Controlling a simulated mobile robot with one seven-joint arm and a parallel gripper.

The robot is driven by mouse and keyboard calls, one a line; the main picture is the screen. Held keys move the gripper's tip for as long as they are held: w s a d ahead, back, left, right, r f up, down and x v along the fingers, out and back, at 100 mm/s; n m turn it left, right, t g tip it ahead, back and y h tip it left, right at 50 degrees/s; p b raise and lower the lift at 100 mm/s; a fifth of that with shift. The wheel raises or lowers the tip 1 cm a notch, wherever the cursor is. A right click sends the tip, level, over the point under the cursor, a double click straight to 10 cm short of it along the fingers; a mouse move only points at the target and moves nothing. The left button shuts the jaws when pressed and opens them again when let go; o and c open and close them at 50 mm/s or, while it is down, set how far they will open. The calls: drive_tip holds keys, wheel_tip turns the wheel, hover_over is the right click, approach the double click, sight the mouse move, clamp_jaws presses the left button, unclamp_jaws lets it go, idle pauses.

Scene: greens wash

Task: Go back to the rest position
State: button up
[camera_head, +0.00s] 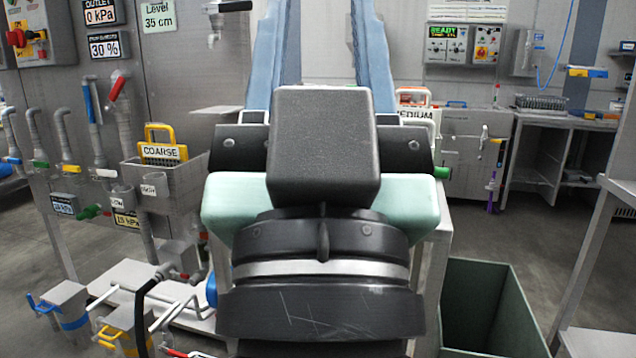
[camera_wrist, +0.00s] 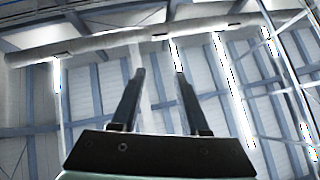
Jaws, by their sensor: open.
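My gripper (camera_wrist: 160,75) shows in the wrist view with its two dark fingers apart and nothing between them. Behind the fingers I see only the ceiling, with its beams, a pipe and bright light strips, so the gripper points upward. In the head view my own arm fills the middle of the picture, close to the camera. The fingers cannot be made out in the head view.
A grey panel (camera_head: 190,60) with gauges, valves and a holder marked COARSE (camera_head: 165,152) stands at left. Blue-banded and yellow-banded grey containers (camera_head: 68,300) are low at left. A dark green bin (camera_head: 480,305) stands at lower right. A metal table (camera_head: 560,120) is behind it.

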wheel_tip(320, 180, up, 38)
drive_tip(key=s+p, duration=0.1)
drive_tip(key=p, duration=3.6)
drive_tip(key=shift+o, duration=0.4)
drive_tip(key=shift+a+r+p, duration=0.1)
drive_tip(key=shift+r+p, duration=0.25)
drive_tip(key=shift+p, duration=0.2)
